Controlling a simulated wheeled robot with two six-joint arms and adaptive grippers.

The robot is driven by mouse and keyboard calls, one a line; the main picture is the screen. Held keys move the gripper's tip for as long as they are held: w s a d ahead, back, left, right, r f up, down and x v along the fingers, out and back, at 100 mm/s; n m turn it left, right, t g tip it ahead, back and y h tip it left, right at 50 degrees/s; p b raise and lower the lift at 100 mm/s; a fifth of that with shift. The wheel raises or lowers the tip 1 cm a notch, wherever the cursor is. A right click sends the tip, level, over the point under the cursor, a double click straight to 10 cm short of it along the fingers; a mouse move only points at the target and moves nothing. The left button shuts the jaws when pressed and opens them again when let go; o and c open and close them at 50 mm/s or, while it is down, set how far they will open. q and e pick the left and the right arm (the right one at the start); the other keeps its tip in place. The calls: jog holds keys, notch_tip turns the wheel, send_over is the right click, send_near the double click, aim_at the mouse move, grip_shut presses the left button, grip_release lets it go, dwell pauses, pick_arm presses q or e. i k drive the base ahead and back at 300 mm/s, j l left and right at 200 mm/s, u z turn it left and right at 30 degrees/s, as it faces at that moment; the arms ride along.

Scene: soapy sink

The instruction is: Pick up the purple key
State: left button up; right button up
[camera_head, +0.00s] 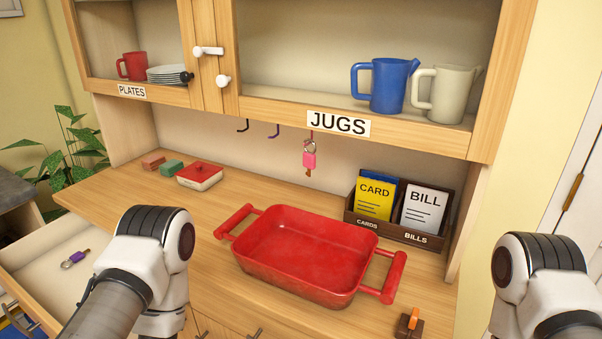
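The purple key (79,256) lies in the open, pale-lined drawer (38,251) at the far left, with a grey metal part at its left end. Upper links of both my arms show at the lower left and lower right. Neither of my grippers is in view, so I cannot see whether they are open or shut. The left arm link is to the right of the key and apart from it in the picture.
A red roasting dish (300,285) fills the counter's middle. A pink-tagged key (309,160) hangs from a hook below the cupboard. A dark card-and-bill holder (400,232) stands at the back right. A small red-lidded box (200,176) sits behind the dish.

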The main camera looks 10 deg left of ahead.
aim_at(77, 257)
jog(key=u, duration=1.65)
